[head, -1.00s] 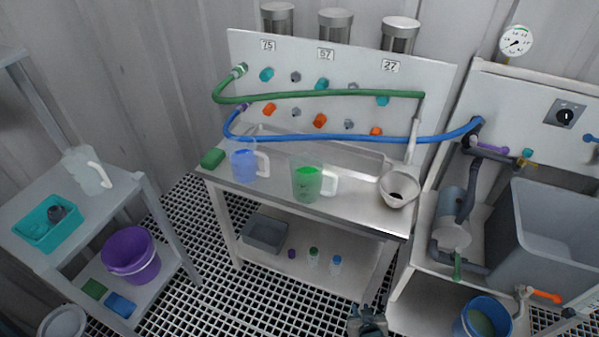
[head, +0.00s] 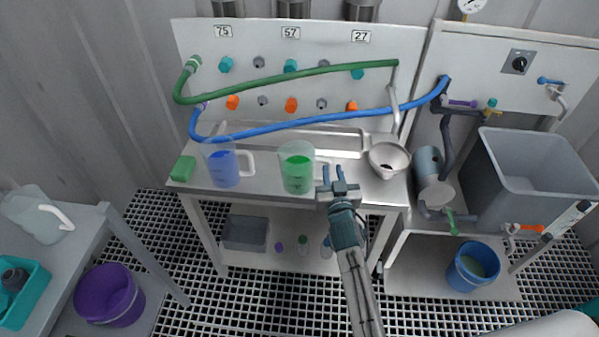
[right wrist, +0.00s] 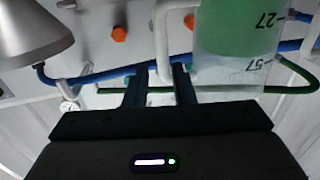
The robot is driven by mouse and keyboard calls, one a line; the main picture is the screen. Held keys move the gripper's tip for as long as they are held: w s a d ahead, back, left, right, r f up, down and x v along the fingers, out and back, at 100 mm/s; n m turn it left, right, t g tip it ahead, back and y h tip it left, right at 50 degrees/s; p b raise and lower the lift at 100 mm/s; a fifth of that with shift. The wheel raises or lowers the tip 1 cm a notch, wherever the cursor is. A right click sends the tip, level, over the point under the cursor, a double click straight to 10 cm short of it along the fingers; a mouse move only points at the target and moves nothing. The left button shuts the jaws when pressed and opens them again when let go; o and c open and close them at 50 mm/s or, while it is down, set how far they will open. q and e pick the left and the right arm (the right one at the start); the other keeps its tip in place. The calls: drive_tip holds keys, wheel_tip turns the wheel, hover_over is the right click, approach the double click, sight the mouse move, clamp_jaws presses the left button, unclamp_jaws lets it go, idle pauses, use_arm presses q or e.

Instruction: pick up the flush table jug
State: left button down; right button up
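A clear jug with green liquid (head: 297,172) stands upright on the steel table, its white handle pointing right. A similar jug with blue liquid (head: 223,168) stands to its left. My right gripper (head: 333,173) is at the green jug's handle, at the table's front edge. In the right wrist view the two fingers (right wrist: 159,72) are apart, with the handle (right wrist: 163,42) in line with the gap between them. I cannot tell whether they touch it. The jug's wall (right wrist: 228,65) is beside the fingers. My left gripper is not in view.
A steel funnel (head: 389,158) stands right of the green jug. A green block (head: 183,168) lies at the table's left end. Green (head: 290,80) and blue (head: 300,122) hoses run behind the jugs.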

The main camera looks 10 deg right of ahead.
sight(329, 166)
drive_tip(key=shift+w+a, duration=0.1)
drive_tip(key=shift+w, duration=0.55)
drive_tip(key=w, duration=0.4)
drive_tip(key=shift+w, duration=0.1)
clamp_jaws()
